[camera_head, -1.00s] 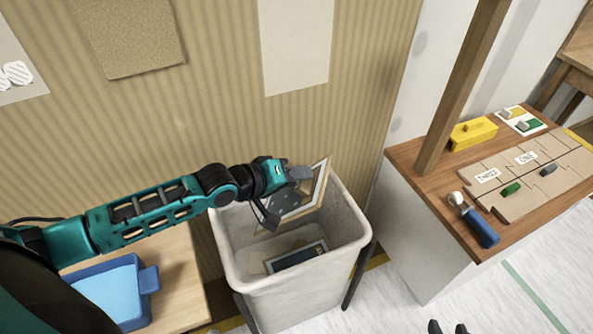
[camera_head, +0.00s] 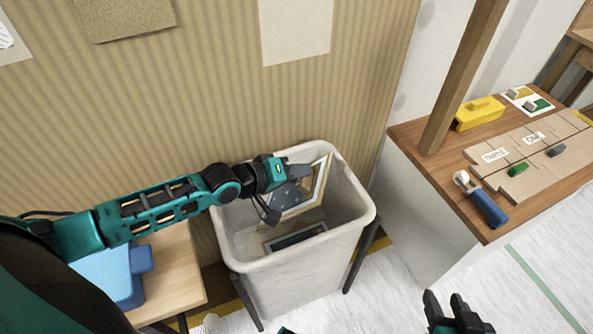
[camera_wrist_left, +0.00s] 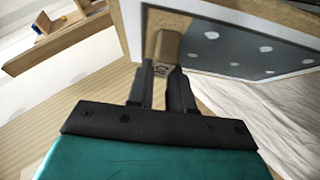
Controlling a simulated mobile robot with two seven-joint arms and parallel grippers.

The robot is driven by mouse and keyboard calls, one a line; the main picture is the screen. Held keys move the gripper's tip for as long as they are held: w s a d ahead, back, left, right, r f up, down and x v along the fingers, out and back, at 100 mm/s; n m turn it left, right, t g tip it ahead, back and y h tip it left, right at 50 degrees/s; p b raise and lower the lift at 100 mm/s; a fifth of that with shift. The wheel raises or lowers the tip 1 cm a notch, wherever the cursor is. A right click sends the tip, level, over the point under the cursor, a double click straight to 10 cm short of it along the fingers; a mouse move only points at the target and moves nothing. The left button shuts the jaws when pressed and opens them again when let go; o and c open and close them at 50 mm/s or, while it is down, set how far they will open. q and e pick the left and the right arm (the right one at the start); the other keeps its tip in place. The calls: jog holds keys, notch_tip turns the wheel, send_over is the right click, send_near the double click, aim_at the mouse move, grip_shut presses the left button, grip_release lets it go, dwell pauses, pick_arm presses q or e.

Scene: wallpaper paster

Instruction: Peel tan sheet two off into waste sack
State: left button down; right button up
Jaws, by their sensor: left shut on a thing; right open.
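My left gripper (camera_head: 290,183) is shut on a framed panel (camera_head: 313,190) with a tan and white border and a dark, spotted face. The panel is tilted inside the mouth of the pale waste sack (camera_head: 300,287). In the left wrist view, the panel (camera_wrist_left: 235,45) shows a grey face with white spots, and the fingers (camera_wrist_left: 165,62) pinch a tan piece at its edge. A second dark framed piece (camera_head: 297,237) lies lower in the sack. A tan sheet (camera_head: 120,15) is on the striped wall, cut by the top edge. My right gripper (camera_head: 457,315) is open and empty at the bottom.
A cream sheet (camera_head: 296,30) hangs on the wall above the sack. A wooden-topped cabinet (camera_head: 425,180) at right bears a yellow box (camera_head: 480,113), a blue-handled tool (camera_head: 487,208) and labelled tan boards (camera_head: 515,165). The floor at lower right is clear.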

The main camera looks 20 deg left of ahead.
pick_arm(q)
jog(key=c, duration=0.9)
grip_release()
jog(key=shift+c, duration=0.2)
pick_arm(e)
jog(key=shift+s, duration=0.1)
jog(key=shift+d, duration=0.1)
pick_arm(q)
jog(key=p+v, duration=0.4)
jog(key=v, duration=0.9)
pick_arm(e)
jog(key=shift+s+d+r, duration=0.2)
jog(key=shift+d+r, duration=0.15)
jog(key=shift+r, duration=0.1)
jog(key=shift+s+d+r, duration=0.2)
jog(key=shift+d+r, duration=0.1)
jog(key=shift+r, duration=0.15)
pick_arm(q)
jog(key=shift+d, duration=0.1)
